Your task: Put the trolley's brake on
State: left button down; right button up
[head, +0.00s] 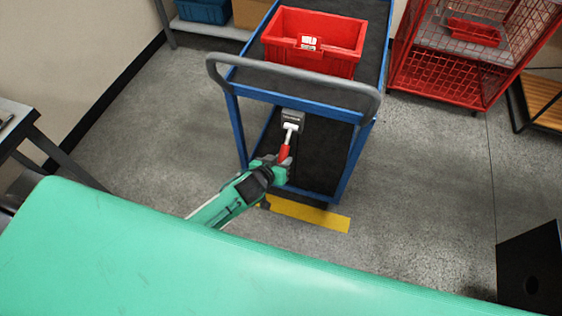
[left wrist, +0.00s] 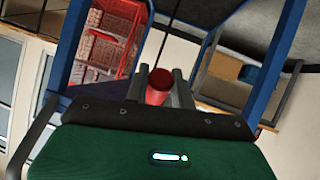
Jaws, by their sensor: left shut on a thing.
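The blue trolley (head: 233,118) stands ahead of me with its grey push handle (head: 300,79) toward me. A brake lever with a red grip (head: 284,153) and a pale shaft rises from a grey housing (head: 292,117) on the trolley's near side. My left gripper (head: 281,164) is shut on the red grip, at the lower part of the trolley. In the left wrist view the red grip (left wrist: 158,88) sits between the two fingers. Part of the grip is hidden by the gripper. My right gripper is not in view.
A red bin (head: 313,40) sits on the trolley's top shelf. A red mesh cage (head: 440,85) stands at the right, and a bench (head: 15,125) at the left. A yellow floor strip (head: 310,213) lies at the trolley's near end. The grey floor on both sides is clear.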

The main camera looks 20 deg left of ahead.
pick_arm(q)
jog(key=c, duration=1.2)
grip_release()
jog(key=shift+w+f, duration=0.1)
jog(key=shift+o, duration=0.2)
jog(key=v, duration=1.4)
